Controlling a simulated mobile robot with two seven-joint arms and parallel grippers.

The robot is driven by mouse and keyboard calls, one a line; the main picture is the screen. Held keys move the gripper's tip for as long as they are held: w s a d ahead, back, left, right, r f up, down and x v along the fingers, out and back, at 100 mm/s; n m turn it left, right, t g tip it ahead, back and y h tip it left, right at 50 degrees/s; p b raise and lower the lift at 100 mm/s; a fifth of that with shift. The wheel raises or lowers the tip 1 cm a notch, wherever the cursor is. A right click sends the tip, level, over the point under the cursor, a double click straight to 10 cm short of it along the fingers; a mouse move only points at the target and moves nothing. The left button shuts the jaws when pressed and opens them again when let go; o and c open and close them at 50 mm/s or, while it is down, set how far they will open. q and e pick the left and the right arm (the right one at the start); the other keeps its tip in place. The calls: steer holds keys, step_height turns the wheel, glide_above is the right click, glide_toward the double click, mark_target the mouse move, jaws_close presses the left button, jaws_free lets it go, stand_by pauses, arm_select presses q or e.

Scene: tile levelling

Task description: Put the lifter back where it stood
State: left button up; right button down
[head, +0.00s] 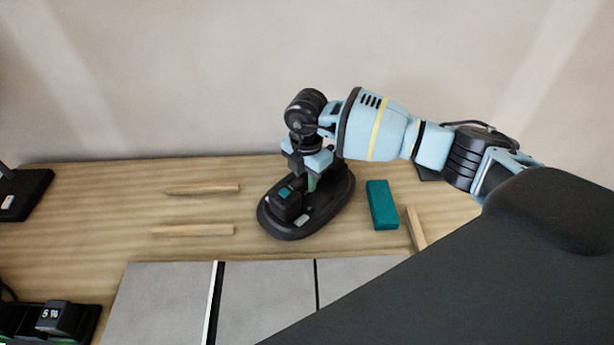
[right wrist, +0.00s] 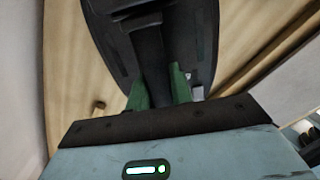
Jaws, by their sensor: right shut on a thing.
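The lifter (head: 330,208) is a black tool with a long oval base and a raised block with a small teal patch at its near end. It is over the wooden bench, behind the grey tiles; I cannot tell whether its base touches the wood. My right gripper (head: 309,175) reaches down from above with its green fingertips shut on the lifter's dark handle. In the right wrist view the fingertips flank the black handle of the lifter (right wrist: 203,40), with the oval base beyond. My left gripper is not in view.
The bench (head: 110,215) holds a teal block (head: 382,205) right of the lifter, and wooden strips (head: 202,189) to its left. Another strip (head: 415,228) lies by the block. Grey tiles (head: 265,300) lie in front. A black device reading 5 % (head: 62,318) stands at lower left.

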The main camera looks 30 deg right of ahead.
steer(key=shift+f, duration=0.5)
stand_by(1.7)
steer(key=c, duration=1.2)
jaws_free()
steer(key=shift+o, duration=0.2)
steer(key=shift+f, duration=0.1)
steer(key=shift+f, duration=0.1)
step_height(320, 180, up, 8)
steer(key=shift+r+p, duration=0.1)
steer(key=shift+p, duration=0.3)
